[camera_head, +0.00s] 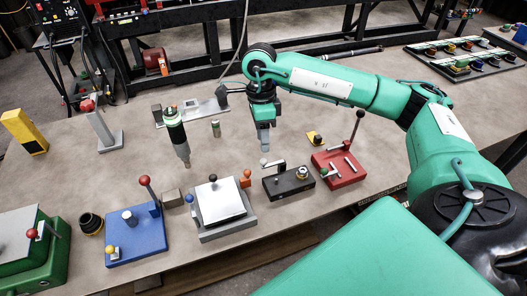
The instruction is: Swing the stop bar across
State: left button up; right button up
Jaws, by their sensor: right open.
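My right gripper (264,148) points down over the table, and its jaws look narrow and small from here. Just below its tips is a dark block fixture (290,183) with a short dark bar (275,163) on top, a pale ball knob (264,162) at the bar's left end, and a brass-and-silver round part (302,174). The bar may be the stop bar; I cannot tell for certain. The tips seem above the knob, with no clear contact. My left gripper is out of view.
A red fixture (340,172) with an upright lever stands close on the right. A grey fixture with a bright plate (220,204) and a blue fixture (135,238) stand to the left. Open tabletop lies behind the fixtures.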

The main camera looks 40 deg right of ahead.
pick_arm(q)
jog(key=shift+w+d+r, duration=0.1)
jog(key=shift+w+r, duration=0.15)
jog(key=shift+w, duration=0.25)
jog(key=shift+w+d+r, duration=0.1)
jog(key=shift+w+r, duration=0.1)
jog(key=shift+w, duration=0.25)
pick_arm(e)
notch_tip(320, 180, up, 7)
jog(key=w, duration=0.1)
jog(key=shift+w+d+r, duration=0.15)
jog(key=shift+d+r, duration=0.05)
jog(key=shift+d, duration=0.1)
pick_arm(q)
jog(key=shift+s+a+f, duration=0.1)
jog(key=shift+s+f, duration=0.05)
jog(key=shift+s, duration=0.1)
